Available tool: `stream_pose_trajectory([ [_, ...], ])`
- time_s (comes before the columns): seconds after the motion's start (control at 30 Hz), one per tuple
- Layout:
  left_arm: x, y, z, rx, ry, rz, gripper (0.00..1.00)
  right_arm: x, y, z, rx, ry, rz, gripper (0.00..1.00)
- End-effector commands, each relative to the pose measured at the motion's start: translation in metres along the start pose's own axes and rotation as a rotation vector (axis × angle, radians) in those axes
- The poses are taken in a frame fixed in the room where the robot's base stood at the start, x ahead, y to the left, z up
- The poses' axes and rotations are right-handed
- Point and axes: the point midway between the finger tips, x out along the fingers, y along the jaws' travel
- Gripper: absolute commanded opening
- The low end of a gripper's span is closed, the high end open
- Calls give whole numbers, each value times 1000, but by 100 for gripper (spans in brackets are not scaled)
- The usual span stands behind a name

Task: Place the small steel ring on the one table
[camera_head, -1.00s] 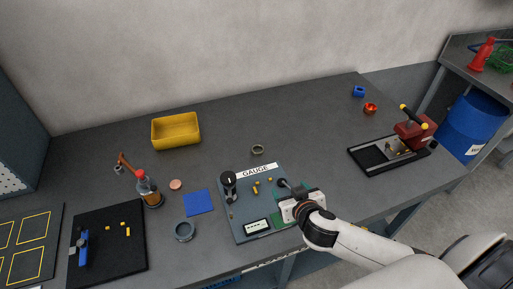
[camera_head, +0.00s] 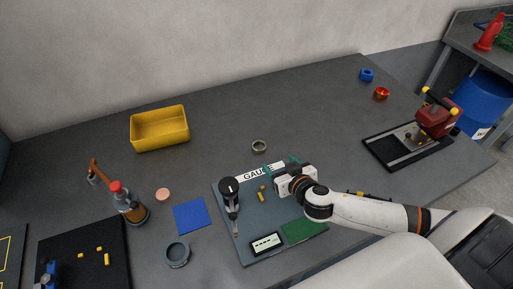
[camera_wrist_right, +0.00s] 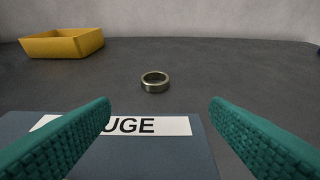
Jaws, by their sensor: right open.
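The small steel ring (camera_head: 259,151) lies flat on the dark grey table, just behind the gauge board (camera_head: 222,200). In the right wrist view the ring (camera_wrist_right: 155,88) lies ahead of the fingers, roughly centred between them. My right gripper (camera_head: 280,166) is over the back edge of the gauge board near the "GAUGE" label, short of the ring. Its green fingers (camera_wrist_right: 160,112) are wide apart with nothing between them. My left gripper is in neither current view.
A yellow bin (camera_head: 160,143) stands at back left. A larger blue-grey ring (camera_head: 177,263), a blue square (camera_head: 190,215) and a bottle (camera_head: 130,208) are left of the gauge board. Table behind the ring is clear.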

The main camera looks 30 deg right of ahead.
Motion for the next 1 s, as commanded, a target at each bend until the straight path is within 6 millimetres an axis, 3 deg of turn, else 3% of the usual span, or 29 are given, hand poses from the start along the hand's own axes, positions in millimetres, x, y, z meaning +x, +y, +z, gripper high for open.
stream_pose_trajectory([
  [0.33,-11,1,10,0,-13,1,36,51,0,3,1,-2,-2,71],
  [0.67,-17,2,10,-1,-12,2,36,73,3,4,1,-1,0,71],
  [1.0,-28,2,10,-2,-13,2,36,113,9,6,0,-1,-1,71],
])
